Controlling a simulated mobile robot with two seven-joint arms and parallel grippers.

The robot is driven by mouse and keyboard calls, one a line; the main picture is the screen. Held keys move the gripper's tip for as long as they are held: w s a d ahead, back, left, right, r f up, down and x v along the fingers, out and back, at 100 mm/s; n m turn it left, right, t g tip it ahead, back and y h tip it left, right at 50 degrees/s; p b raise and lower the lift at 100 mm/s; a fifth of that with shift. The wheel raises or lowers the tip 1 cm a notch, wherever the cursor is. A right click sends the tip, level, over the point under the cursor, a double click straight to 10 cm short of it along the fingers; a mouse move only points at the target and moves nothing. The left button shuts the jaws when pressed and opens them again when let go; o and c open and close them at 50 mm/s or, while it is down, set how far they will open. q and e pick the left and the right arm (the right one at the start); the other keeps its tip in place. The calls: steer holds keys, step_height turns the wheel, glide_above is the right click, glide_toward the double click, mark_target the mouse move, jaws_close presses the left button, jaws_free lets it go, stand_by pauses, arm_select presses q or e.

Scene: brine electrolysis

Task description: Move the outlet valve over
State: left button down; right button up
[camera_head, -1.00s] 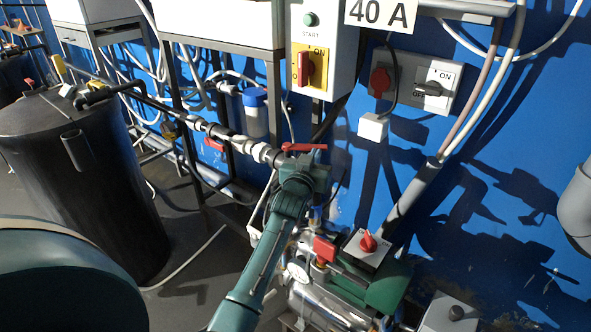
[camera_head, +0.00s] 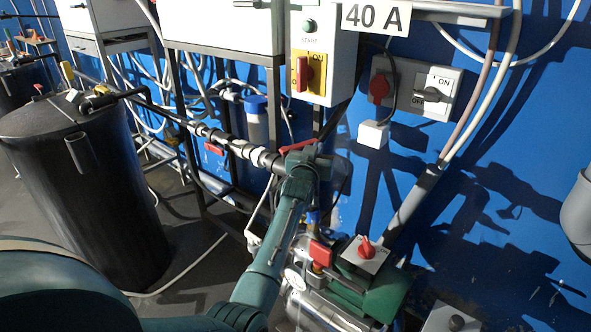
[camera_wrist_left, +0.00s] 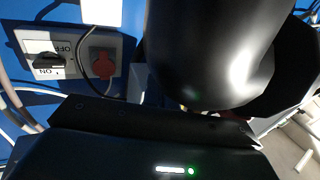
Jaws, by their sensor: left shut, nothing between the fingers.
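The valve with a red lever handle (camera_head: 298,146) sits on the pipe run in the middle of the head view. The handle slants up slightly to the right. My left gripper (camera_head: 320,160) is at the right end of this handle, shut with nothing between its fingers. My green forearm and wrist hide most of the valve body. I cannot tell whether the fingers touch the handle. In the left wrist view a large black rounded shape blocks the centre, and I cannot make out the valve there. My right gripper is not in view.
A pump with a red knob (camera_head: 366,247) stands below my wrist, with a red-handled valve (camera_head: 320,253) beside it. A control box (camera_head: 318,60) and wall switches (camera_head: 434,94) are above. A black tank (camera_head: 85,190) stands left. Another red handle (camera_head: 214,149) hangs on the pipe.

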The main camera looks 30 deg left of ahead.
arm_select(q)
steer(key=shift+w+a, duration=0.35)
steer(key=shift+w, duration=0.05)
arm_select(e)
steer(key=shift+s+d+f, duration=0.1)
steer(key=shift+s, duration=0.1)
arm_select(q)
steer(key=shift+w+a, duration=0.1)
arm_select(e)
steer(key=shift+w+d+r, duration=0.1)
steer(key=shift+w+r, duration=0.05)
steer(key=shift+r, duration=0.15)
